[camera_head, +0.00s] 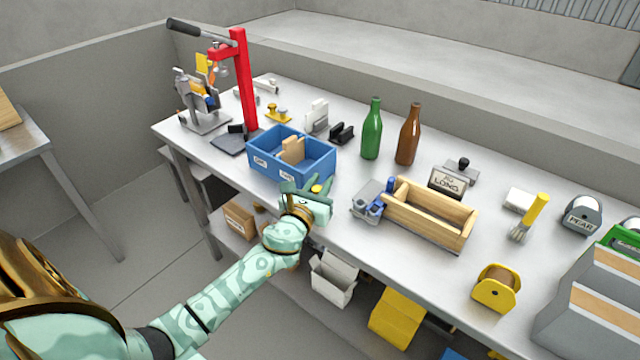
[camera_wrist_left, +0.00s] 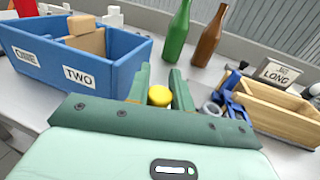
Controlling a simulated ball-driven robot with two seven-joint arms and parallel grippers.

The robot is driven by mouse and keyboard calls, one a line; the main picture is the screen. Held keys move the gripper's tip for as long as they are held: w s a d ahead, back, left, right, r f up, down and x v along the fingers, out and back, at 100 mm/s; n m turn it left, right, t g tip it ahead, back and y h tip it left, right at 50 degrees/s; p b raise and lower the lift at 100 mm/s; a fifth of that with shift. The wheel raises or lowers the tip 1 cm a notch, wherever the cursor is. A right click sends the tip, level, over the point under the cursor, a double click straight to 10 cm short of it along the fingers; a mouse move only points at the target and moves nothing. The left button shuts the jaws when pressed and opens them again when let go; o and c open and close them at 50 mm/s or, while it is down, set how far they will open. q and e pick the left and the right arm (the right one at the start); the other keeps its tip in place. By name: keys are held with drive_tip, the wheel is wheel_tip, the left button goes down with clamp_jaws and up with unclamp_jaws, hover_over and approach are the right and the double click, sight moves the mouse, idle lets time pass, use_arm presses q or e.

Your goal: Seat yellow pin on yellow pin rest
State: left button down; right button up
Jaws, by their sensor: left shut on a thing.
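My left gripper (camera_head: 312,184) is shut on the yellow pin (camera_head: 316,188), just in front of the blue box's right corner, over the table's front edge. In the left wrist view the pin's round yellow top (camera_wrist_left: 159,96) shows between the two green fingers (camera_wrist_left: 158,82); its lower part is hidden. A small yellow base (camera_head: 278,116) with a yellow and a grey knob stands behind the blue box; it may be the yellow pin rest, but it is too small to tell. My right gripper is not in view.
The blue box (camera_head: 262,166) holds tan blocks. A red press (camera_head: 243,80) stands at the back left. A green bottle (camera_head: 371,135) and a brown bottle (camera_head: 408,138) stand behind. A blue-grey clamp (camera_head: 372,202) and a wooden tray (camera_head: 425,228) are to the right.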

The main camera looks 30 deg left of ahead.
use_arm(q)
drive_tip(key=shift+f, duration=0.15)
drive_tip(key=c, duration=1.1)
unclamp_jaws()
drive_tip(key=shift+c, duration=0.2)
drive_tip(key=s+d, duration=0.3)
drive_tip(key=s, duration=1.3)
